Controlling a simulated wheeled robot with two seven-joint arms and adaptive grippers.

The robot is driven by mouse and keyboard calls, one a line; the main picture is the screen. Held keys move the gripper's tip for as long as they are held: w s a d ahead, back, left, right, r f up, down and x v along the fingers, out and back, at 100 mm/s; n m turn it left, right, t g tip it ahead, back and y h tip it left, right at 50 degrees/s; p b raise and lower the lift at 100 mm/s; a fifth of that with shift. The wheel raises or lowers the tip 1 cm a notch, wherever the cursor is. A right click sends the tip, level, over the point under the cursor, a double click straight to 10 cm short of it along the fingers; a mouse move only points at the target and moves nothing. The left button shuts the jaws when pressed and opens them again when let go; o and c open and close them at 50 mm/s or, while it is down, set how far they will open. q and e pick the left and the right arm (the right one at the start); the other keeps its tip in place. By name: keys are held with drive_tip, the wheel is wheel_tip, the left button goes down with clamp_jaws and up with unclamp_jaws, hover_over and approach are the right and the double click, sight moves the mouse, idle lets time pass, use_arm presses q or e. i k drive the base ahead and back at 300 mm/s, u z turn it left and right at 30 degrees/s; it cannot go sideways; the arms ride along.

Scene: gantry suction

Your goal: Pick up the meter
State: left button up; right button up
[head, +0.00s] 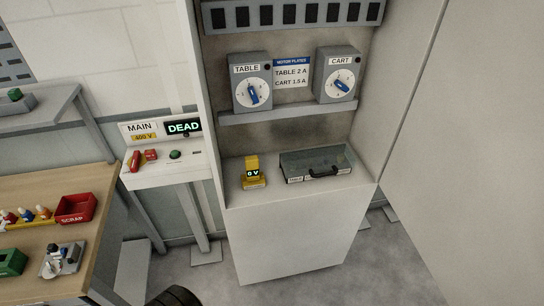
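The meter (252,173) is a small yellow device with a dark display reading 0 V. It stands upright on the white cabinet's lower ledge, at the left, apart from the clear-lidded box to its right. Neither of my grippers can be made out in the head view, and nothing touches the meter. A dark rounded part shows at the bottom edge, too cut off to identify.
A clear-lidded box (300,166) with a black handle sits right of the meter. TABLE (251,82) and CART (338,75) dial boxes are on the shelf above. The MAIN panel (165,165), left, reads DEAD. A wooden bench (90,190) with a red SCRAP bin (76,208) stands further left.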

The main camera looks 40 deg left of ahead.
sight(252, 162)
drive_tip(key=i, duration=0.4)
drive_tip(key=u, duration=0.8)
